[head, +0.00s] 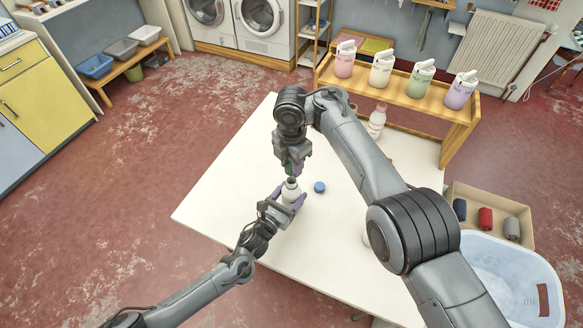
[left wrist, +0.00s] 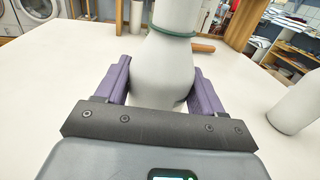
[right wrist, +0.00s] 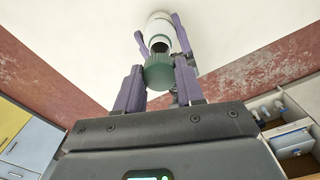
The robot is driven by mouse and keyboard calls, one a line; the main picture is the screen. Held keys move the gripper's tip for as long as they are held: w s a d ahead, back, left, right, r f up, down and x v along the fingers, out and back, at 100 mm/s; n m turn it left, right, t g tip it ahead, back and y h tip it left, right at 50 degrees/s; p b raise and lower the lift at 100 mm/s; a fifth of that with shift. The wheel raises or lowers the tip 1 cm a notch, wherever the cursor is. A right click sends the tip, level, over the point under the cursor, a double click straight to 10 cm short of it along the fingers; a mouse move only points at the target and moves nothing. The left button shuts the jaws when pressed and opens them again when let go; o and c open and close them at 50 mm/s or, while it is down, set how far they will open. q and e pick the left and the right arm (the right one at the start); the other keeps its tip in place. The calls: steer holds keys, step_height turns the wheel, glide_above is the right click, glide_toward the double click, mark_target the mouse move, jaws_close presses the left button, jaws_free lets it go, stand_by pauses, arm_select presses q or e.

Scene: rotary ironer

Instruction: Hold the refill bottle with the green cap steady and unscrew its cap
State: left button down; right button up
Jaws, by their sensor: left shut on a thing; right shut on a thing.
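The white refill bottle (head: 291,190) stands on the white table (head: 232,196). My left gripper (head: 290,199) is shut around its body, and the left wrist view shows the bottle (left wrist: 163,75) between the purple fingers, with a green ring around its neck. My right gripper (head: 293,170) is just above the bottle's top. In the right wrist view, the green cap (right wrist: 159,73) sits between its fingers, in line with the bottle (right wrist: 160,27) beyond. I cannot tell whether the cap is still touching the neck.
Another white bottle (head: 377,121) stands near the wooden shelf (head: 410,98), which bears several coloured bottles. A laundry basket (head: 512,282) is at the lower right. The table's left part is clear.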

arm_select(q)
steer(key=shift+c, duration=0.2)
jaws_free()
steer(key=shift+s+a, duration=0.1)
